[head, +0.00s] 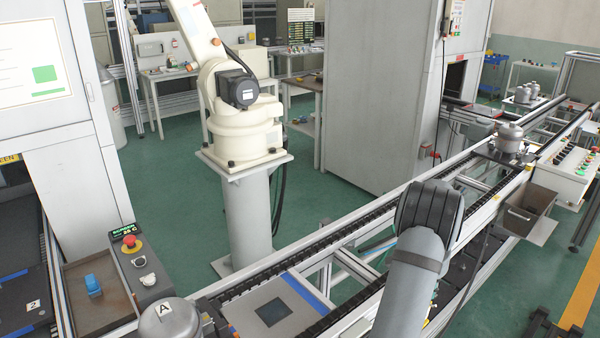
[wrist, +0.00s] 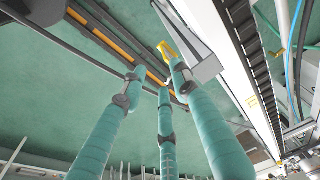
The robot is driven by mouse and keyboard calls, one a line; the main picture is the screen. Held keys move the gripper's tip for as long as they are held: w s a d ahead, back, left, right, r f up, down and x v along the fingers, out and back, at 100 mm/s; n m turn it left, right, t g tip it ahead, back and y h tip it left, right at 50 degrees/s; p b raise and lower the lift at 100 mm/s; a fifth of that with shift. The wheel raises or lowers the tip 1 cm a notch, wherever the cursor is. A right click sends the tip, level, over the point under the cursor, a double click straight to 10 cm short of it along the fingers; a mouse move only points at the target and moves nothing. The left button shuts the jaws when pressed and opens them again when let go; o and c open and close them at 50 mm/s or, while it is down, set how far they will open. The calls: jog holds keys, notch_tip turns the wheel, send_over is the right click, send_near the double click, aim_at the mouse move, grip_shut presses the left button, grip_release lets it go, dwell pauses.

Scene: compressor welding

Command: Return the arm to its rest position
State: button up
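My arm (head: 412,280) rises from the bottom of the head view, right of centre, and ends there in a dark ribbed joint over the conveyor. My gripper is not visible in the head view. In the wrist view my gripper (wrist: 160,78) appears as three long teal segmented fingers with grey bands. The fingers reach up from the bottom edge and stand apart, with nothing seen held between them. Green floor and the side of the conveyor (wrist: 240,65) lie behind the fingers.
A conveyor (head: 345,262) runs diagonally beneath my arm. A grey compressor (head: 510,138) stands on it. A metal bin (head: 527,212) and button panel (head: 568,172) are at the right. A cream robot arm (head: 243,118) stands on a pedestal behind. A control box (head: 140,262) is at the left.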

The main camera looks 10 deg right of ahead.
jog(key=shift+f, duration=0.1)
notch_tip(320, 180, down, 11)
jog(key=d+p, duration=0.2)
jog(key=shift+d, duration=0.3)
jog(key=shift+s+d+r, duration=0.1)
jog(key=shift+r, duration=0.1)
